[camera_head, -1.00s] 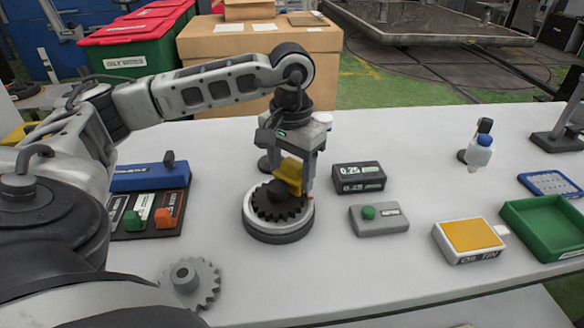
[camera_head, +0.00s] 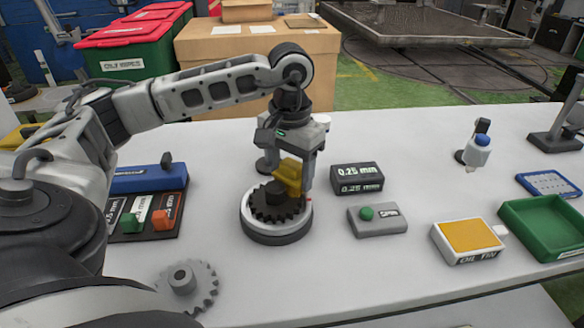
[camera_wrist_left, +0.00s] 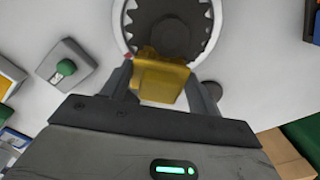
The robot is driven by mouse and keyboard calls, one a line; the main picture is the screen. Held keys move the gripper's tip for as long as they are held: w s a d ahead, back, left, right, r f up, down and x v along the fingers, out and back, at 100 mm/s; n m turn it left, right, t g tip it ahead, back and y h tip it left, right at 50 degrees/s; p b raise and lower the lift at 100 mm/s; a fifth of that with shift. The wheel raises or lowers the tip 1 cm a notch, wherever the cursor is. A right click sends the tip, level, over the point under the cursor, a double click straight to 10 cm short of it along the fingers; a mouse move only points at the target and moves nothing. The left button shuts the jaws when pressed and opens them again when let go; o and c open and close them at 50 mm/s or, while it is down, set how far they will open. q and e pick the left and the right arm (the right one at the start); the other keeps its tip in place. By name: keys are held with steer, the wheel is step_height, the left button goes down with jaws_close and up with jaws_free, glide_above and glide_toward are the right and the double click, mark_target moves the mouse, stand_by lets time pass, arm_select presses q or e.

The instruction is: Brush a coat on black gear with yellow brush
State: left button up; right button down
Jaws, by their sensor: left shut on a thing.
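The black gear (camera_head: 276,207) lies flat on a round grey turntable (camera_head: 276,235) in the middle of the white table. It also shows at the top of the left wrist view (camera_wrist_left: 172,30). My left gripper (camera_head: 292,172) points down over the gear's back right part and is shut on the yellow brush (camera_head: 287,178). The brush shows between the fingers in the left wrist view (camera_wrist_left: 160,80). Its lower end overlaps the gear's edge in both views; I cannot tell whether it touches. My right gripper is not in view.
A grey gear (camera_head: 186,285) lies at the front left. A black 0.25 mm block (camera_head: 358,178) and a grey box with a green button (camera_head: 378,220) stand right of the turntable. Farther right are a yellow-topped oil tin (camera_head: 468,240) and a green tray (camera_head: 545,228). A blue case (camera_head: 148,179) lies left.

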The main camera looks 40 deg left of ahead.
arm_select(q)
steer(key=shift+s, duration=0.2)
steer(key=shift+w, duration=0.2)
steer(key=shift+w, duration=0.25)
steer(key=shift+s, duration=0.45)
stand_by(0.6)
steer(key=shift+w, duration=0.45)
steer(key=shift+r, duration=0.15)
stand_by(0.4)
